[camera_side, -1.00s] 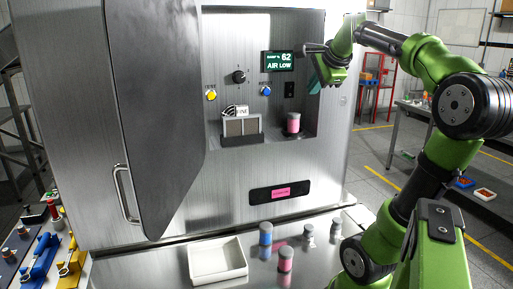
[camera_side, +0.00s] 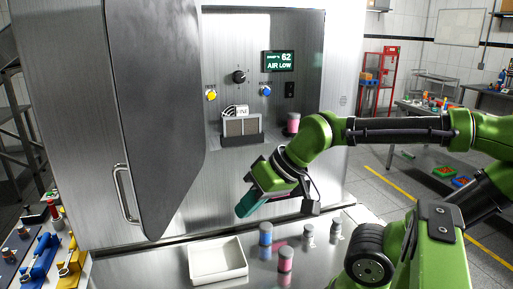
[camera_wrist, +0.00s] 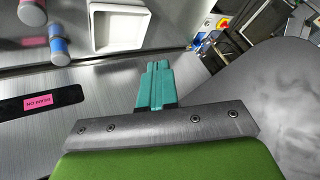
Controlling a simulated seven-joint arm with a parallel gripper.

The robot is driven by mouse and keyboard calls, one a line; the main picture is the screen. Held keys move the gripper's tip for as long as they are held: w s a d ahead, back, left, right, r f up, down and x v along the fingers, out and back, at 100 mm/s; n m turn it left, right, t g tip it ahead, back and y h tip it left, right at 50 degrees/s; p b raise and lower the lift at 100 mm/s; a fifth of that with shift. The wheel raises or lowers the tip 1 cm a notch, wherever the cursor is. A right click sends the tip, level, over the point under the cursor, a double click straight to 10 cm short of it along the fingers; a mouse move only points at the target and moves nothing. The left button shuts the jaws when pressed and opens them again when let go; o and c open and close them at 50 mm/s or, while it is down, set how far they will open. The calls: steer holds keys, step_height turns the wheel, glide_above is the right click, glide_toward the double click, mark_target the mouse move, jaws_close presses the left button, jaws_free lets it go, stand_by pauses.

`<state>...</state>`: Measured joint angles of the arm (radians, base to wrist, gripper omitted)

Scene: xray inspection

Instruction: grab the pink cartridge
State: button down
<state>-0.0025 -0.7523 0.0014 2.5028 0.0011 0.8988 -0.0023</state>
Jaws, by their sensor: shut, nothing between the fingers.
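A pink cartridge (camera_side: 286,260) with a grey cap stands upright on the steel ledge, right of the white tray. In the wrist view, a pink cartridge (camera_wrist: 32,12) shows at the top left, partly cut off. A second pink cartridge (camera_side: 292,124) stands inside the cabinet's recess, at its right end. My gripper (camera_side: 243,211), with teal fingers, is shut and empty. It hangs in front of the cabinet's lower face, above and left of the ledge cartridge. The shut fingers also show in the wrist view (camera_wrist: 156,66).
A blue cartridge (camera_side: 265,234) stands just behind the pink one on the ledge, with grey ones (camera_side: 308,233) to the right. A white tray (camera_side: 193,262) sits at left. The cabinet door (camera_side: 155,110) stands open. A black panel (camera_wrist: 70,95) bears a pink label.

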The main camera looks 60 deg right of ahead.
stand_by(0.3)
steer(key=c, duration=0.5)
jaws_free()
steer(key=shift+d, duration=0.1)
steer(key=m+g+h, duration=0.3)
steer(key=m+h, duration=0.2)
steer(key=h, duration=0.1)
glide_toward(294, 113)
steer(key=x, duration=1.2)
steer(key=shift+d+f, duration=0.1)
steer(key=shift+d, duration=0.05)
